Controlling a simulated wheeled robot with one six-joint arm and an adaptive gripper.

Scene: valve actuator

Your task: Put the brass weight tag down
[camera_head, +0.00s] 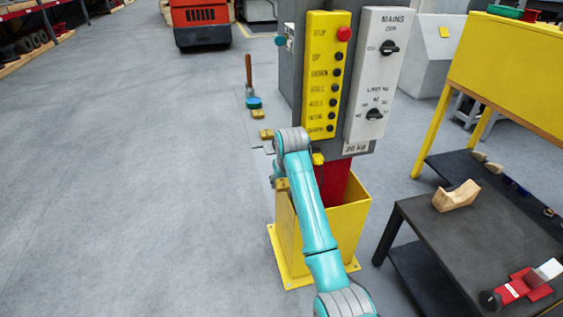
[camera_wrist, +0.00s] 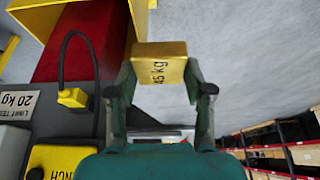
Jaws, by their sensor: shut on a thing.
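The brass weight tag (camera_wrist: 160,66) is a yellow block marked "45 kg", held between the fingertips of my gripper (camera_wrist: 160,80) in the wrist view. Both dark green fingers press on its sides, and grey floor shows behind it. In the head view the tag (camera_head: 282,184) shows as a small yellow piece just left of my teal arm, near the yellow base bin. My gripper is mostly hidden there by my arm.
Other yellow tags (camera_head: 258,113) lie beside the column, near a wooden-handled tool (camera_head: 248,72). A yellow piece on a black cable (camera_wrist: 72,97) hangs close by. The control panel (camera_head: 327,75) and yellow bin (camera_head: 345,225) stand close. A dark table (camera_head: 470,235) is at right; open floor lies left.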

